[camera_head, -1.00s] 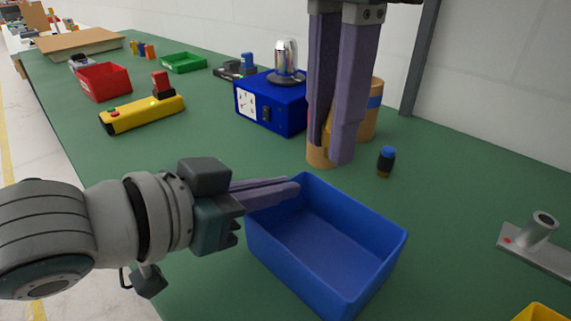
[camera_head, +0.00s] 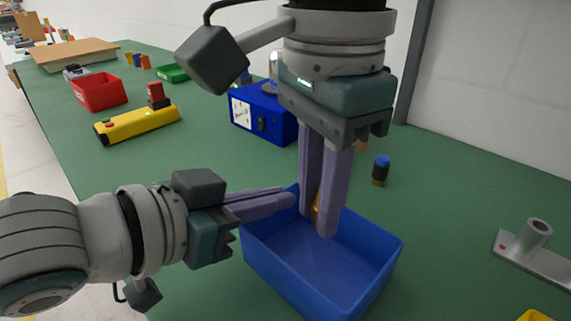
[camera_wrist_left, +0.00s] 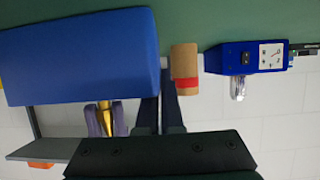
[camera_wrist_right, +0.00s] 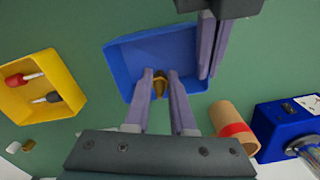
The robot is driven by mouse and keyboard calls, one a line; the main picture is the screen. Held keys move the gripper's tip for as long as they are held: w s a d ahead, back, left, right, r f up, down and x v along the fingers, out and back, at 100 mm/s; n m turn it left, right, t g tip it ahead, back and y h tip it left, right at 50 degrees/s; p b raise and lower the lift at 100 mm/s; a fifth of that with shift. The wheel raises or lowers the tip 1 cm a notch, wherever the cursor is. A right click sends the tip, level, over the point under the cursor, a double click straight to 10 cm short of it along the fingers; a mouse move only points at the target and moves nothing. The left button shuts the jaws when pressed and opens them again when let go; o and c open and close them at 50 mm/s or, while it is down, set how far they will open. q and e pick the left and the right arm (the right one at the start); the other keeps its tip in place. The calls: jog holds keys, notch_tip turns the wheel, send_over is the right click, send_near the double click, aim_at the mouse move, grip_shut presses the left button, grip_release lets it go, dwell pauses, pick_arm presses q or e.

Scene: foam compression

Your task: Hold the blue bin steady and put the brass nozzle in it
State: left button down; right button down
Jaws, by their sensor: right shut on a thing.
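The blue bin (camera_head: 362,262) stands upright on the green table, its inside open to view. The brass nozzle (camera_wrist_right: 160,84) is between the fingers of my right gripper (camera_wrist_right: 160,87), over the bin's interior; in the head view only a sliver of it (camera_head: 315,212) shows. My right gripper (camera_head: 320,228) points down at the bin's back part, shut on the nozzle. My left gripper (camera_head: 290,196) lies at the bin's back left corner. Its fingers are close together with a narrow gap, and I cannot tell whether they grip the rim. The nozzle also shows in the left wrist view (camera_wrist_left: 105,115).
Behind the bin stand a blue power box (camera_head: 262,115) and a cardboard cylinder (camera_wrist_right: 230,122). A small dark bottle with a blue cap (camera_head: 381,170) and a grey metal fixture (camera_head: 535,250) stand to the right. A yellow bin (camera_wrist_right: 65,75) is near.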

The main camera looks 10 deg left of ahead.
jog(key=shift+f, duration=1.75)
jog(key=c, duration=0.7)
grip_release()
notch_tip(320, 180, up, 12)
jog(key=shift+r, duration=0.1)
